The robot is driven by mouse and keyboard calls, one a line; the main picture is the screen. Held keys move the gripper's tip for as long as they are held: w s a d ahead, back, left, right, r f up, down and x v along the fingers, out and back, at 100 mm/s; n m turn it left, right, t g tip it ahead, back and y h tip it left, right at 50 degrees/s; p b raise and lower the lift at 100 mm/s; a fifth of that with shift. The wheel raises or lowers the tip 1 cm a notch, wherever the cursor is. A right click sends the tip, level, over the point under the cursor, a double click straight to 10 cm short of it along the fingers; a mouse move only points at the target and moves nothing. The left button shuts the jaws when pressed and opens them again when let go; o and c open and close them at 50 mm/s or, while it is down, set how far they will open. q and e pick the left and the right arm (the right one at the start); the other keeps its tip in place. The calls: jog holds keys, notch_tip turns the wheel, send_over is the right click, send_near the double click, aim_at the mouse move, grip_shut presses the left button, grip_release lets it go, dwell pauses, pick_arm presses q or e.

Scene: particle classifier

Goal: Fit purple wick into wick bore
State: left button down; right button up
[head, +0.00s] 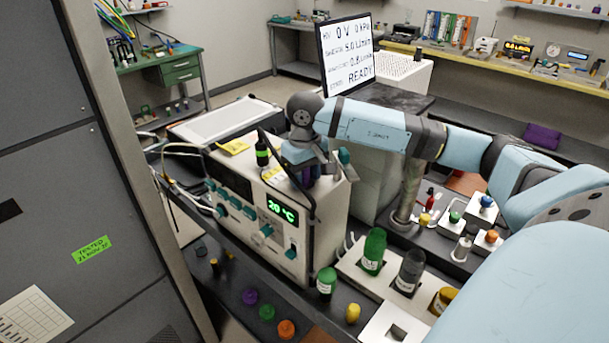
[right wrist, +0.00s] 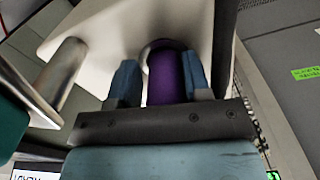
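The purple wick (right wrist: 168,78) stands between the two blue fingers of my right gripper (right wrist: 160,82) in the right wrist view. Its far end meets a round metal ring (right wrist: 160,46) set in a pale plate, which looks like the wick bore; how deep it sits is hidden. The fingers flank the wick closely, but I cannot tell whether both press on it. My left gripper is not in view.
The cream instrument (head: 265,237) shows 20 °C. A green-banded black cylinder (head: 262,153) stands on it beside my gripper. Bottles, including a green one (head: 374,250), and coloured caps (head: 267,312) stand in front. A READY screen (head: 345,55) stands behind.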

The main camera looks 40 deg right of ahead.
jog(key=shift+s+a+f, duration=0.25)
jog(key=shift+a+f, duration=0.15)
jog(key=shift+f, duration=0.2)
jog(key=shift+r+p, duration=0.25)
jog(key=shift+p, duration=0.15)
jog(key=shift+w+r+p, duration=0.1)
jog(key=shift+r+p, duration=0.3)
jog(key=shift+p, duration=0.15)
jog(key=r, duration=0.3)
jog(key=r+b, duration=0.1)
jog(key=r, duration=0.3)
jog(key=r+b, duration=0.1)
jog(key=r, duration=0.3)
jog(key=shift+w+d+r, duration=0.1)
jog(key=shift+w+r, duration=0.1)
jog(key=shift+w, duration=0.05)
jog(key=shift+r, duration=0.4)
jog(key=shift+s+f, duration=0.1)
